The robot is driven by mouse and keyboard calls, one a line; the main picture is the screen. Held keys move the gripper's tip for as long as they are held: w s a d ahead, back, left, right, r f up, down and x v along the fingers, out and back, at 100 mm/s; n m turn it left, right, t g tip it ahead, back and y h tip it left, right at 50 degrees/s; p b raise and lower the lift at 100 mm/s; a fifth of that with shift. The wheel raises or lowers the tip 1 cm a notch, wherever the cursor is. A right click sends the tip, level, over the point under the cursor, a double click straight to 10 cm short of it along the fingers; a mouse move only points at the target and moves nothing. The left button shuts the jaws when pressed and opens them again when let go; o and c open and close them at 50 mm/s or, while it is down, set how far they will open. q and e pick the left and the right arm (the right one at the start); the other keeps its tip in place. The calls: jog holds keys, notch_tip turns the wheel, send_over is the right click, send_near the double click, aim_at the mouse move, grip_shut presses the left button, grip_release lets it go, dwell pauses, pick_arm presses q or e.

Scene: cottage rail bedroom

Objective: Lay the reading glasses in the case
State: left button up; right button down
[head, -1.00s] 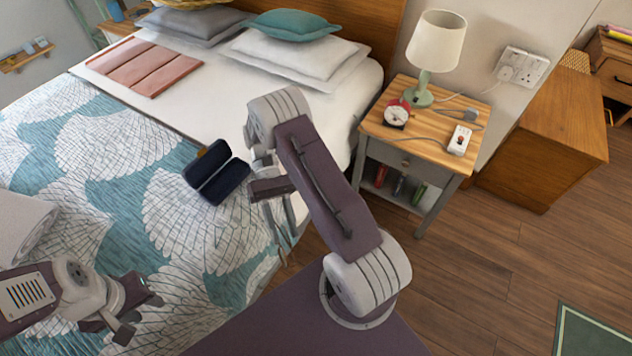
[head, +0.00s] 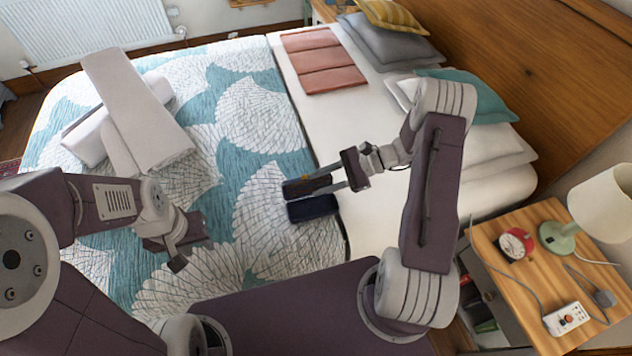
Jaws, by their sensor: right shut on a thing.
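The glasses case (head: 313,209) lies open on the bed, dark navy, with its two halves side by side. My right gripper (head: 313,184) is over the case's far half, its fingers reaching in from the right. It is shut on a small dark brownish thing between the fingers, which I take to be the reading glasses (head: 321,182). Their shape is hard to make out, and I cannot tell whether they touch the case. My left gripper (head: 190,250) is open and empty, above the patterned bedspread to the left of the case.
Folded grey-white bedding (head: 135,110) lies on the left of the bed. A pink folded throw (head: 323,60) and pillows (head: 485,100) are farther back. The bedside table (head: 505,225) at right holds a lamp (head: 590,215), a red clock (head: 516,244) and a power strip (head: 566,318).

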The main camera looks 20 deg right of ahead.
jog(key=shift+d, duration=0.25)
jog(key=shift+a+f+b, duration=0.1)
jog(key=shift+f+b, duration=0.55)
jog(key=shift+f, duration=0.2)
jog(key=b, duration=0.6)
send_over(321, 210)
notch_tip(321, 210, down, 8)
jog(key=shift+r, duration=0.1)
jog(key=c, duration=0.9)
grip_release()
